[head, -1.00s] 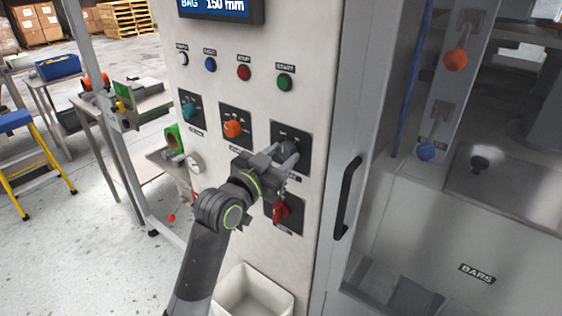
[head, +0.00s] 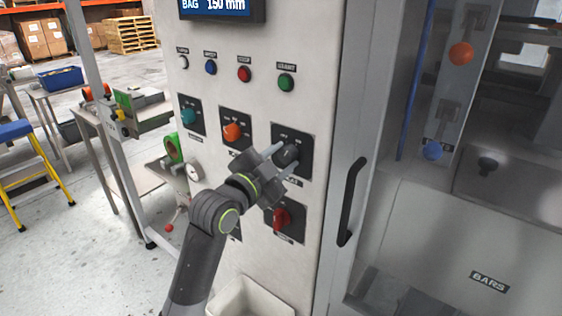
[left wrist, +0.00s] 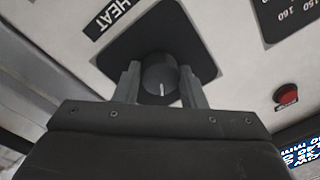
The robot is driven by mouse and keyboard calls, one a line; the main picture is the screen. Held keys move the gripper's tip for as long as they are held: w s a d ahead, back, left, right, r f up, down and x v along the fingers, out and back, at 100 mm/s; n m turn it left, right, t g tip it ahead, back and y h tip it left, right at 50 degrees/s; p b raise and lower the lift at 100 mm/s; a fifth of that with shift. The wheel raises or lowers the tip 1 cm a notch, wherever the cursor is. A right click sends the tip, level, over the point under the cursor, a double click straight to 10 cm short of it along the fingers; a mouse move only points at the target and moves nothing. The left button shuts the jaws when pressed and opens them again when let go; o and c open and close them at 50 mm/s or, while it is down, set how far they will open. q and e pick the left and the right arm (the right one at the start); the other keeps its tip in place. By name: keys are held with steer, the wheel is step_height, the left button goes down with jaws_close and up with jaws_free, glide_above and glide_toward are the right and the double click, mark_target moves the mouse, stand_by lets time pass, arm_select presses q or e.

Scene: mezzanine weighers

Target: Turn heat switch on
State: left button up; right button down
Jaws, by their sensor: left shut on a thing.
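The heat switch is a black rotary knob on a dark square plate (head: 304,140), in the right column of the pale panel. In the left wrist view the knob (left wrist: 158,72) sits between both fingers, and its white line points to the bottom of the picture. The HEAT label (left wrist: 113,14) is beside the plate. My left gripper (head: 282,156) is shut on the knob, one finger on each side. The scale marks around the knob are too small or covered to read. My right gripper is not in view.
Orange (head: 232,131), teal (head: 189,117) and red (head: 282,218) knobs surround the switch. Push buttons, including a green one (head: 286,82), run above it. A black door handle (head: 350,201) stands to the right. A pale bin (head: 250,297) sits below.

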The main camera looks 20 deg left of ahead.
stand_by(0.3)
arm_select(q)
steer(key=o, duration=1)
steer(key=p+v, duration=0.6)
steer(key=v, duration=1.1)
steer(key=shift+s, duration=0.2)
steer(key=shift+a, duration=0.1)
